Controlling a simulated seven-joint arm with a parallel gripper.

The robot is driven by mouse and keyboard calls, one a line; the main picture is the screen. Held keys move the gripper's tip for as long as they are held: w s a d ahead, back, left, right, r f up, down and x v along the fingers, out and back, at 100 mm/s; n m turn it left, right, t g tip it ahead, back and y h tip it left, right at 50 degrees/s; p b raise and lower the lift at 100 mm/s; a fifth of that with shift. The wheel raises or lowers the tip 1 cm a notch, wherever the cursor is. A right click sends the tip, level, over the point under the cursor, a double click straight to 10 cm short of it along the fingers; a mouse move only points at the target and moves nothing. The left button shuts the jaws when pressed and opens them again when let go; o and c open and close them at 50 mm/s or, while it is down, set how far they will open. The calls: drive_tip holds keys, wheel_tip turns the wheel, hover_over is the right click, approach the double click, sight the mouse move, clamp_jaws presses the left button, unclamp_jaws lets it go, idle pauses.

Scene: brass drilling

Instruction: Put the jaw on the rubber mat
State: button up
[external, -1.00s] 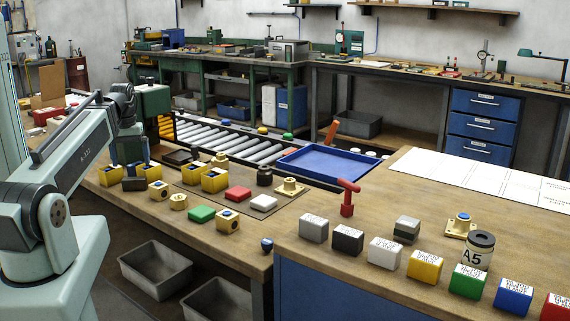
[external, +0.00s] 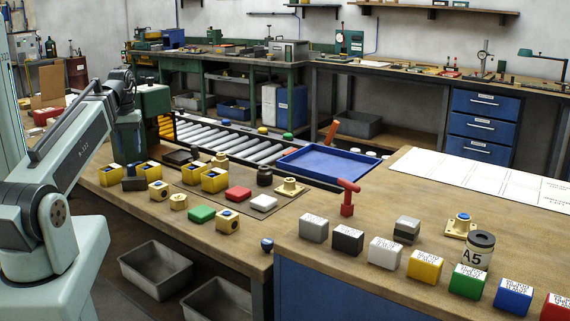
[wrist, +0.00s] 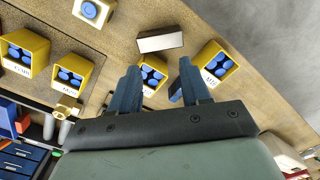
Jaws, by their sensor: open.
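A small dark block (external: 133,184), which may be the jaw, lies on the bench in front of the yellow bins. In the wrist view a block with a pale face and dark edges (wrist: 160,41) lies ahead of the fingertips; it appears to be the same one. My gripper (wrist: 158,68) is open and empty, its two blue-grey fingers apart above a yellow bin (wrist: 152,76). In the external view my gripper (external: 130,153) hangs over the bins at the bench's left. A darker, flat patch (external: 245,212), probably the rubber mat, lies under the coloured blocks to the right.
Yellow bins with blue contents (external: 215,181) stand near my gripper. A roller conveyor (external: 235,143) and blue tray (external: 325,163) lie behind.

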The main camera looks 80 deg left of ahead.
drive_tip(key=shift+c, duration=0.6)
drive_tip(key=m+g, duration=0.3)
drive_tip(key=m, duration=1.5)
hover_over(139, 177)
drive_tip(key=shift+d+f, duration=0.2)
drive_tip(key=shift+f, duration=2.6)
drive_tip(key=shift+f, duration=0.1)
